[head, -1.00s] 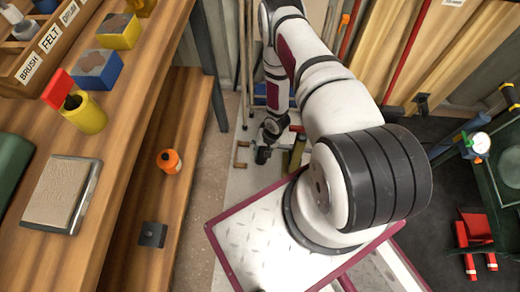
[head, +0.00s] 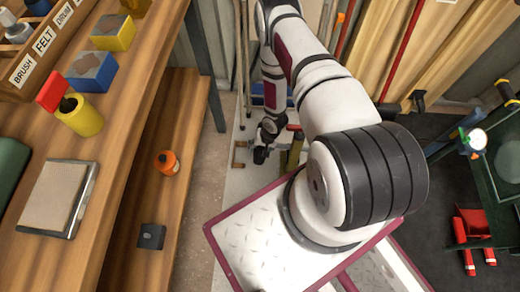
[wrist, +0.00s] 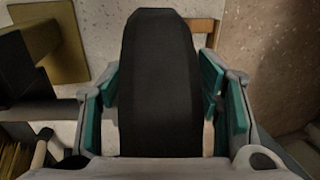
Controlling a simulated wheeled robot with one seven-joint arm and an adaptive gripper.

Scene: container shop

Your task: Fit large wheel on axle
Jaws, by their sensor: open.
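In the wrist view a dark, tyre-like block (wrist: 158,75), likely the large wheel seen edge-on, stands between the teal-padded fingers of my gripper (wrist: 160,85). The gripper is open, with a visible gap on the right side of the dark block. Whether the left pad touches it I cannot tell. In the head view my gripper (head: 268,133) is small and low, at the far end of my arm near the floor, and the wheel cannot be made out clearly there. I cannot identify the axle in either view.
A wooden workbench (head: 125,75) runs along the left, with a yellow cup (head: 82,120) on top. Its lower shelf holds an orange bottle (head: 167,162) and a dark block (head: 151,236). A green stand (head: 495,185) is at right. An olive block (wrist: 65,40) lies left of the gripper.

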